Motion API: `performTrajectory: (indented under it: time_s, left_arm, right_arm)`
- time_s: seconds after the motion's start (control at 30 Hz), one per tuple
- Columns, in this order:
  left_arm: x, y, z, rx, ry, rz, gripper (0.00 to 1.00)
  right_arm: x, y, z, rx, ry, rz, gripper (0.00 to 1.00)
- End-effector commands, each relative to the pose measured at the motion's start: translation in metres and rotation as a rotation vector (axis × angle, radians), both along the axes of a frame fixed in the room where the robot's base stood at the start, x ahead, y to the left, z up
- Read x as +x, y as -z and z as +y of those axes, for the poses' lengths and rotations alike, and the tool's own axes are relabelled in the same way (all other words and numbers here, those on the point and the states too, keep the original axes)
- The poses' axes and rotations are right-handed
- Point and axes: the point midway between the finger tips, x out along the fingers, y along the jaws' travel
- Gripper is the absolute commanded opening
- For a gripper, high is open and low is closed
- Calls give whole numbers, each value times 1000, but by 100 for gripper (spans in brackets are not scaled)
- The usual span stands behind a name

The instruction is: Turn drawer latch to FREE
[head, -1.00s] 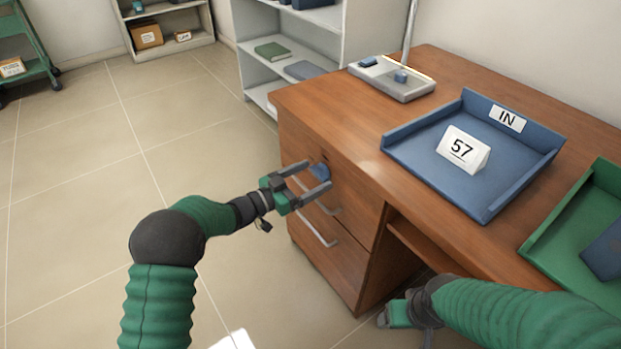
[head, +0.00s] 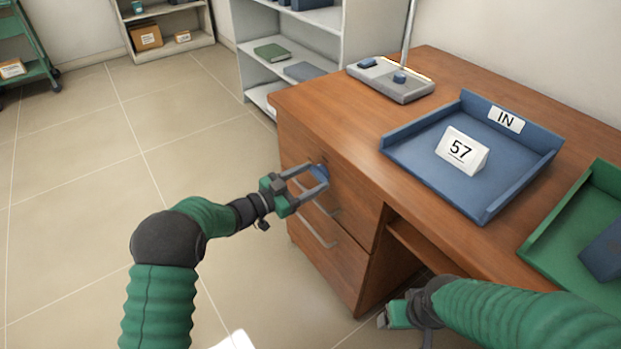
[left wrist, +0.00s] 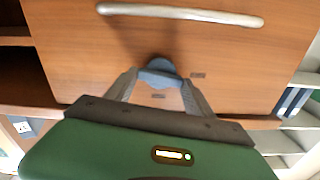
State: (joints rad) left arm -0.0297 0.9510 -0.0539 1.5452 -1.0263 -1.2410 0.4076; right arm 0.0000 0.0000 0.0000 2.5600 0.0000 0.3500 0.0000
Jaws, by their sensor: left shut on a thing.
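The blue drawer latch (head: 319,171) is on the top drawer front (head: 345,186) of the wooden desk. It also shows in the left wrist view (left wrist: 160,68), between my two grey fingertips. My left gripper (head: 320,177) reaches in from the left and is shut on the latch. The fingers partly hide the latch in the head view.
Drawer handles show below the latch, one on the lower drawer (head: 316,231). The floor at left is clear.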

Motion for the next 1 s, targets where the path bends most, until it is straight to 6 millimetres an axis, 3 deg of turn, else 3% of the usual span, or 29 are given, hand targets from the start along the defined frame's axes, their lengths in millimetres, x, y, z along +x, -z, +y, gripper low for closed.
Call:
performTrajectory:
  time_s: [0.47,1.0]
  left_arm:
    - [-1,2,0,254,-1,-348,21]
    - [-3,6,-2,555,3,-762,21]
  right_arm:
    - [0,1,0,0,0,0,74]
    - [0,19,0,0,0,0,74]
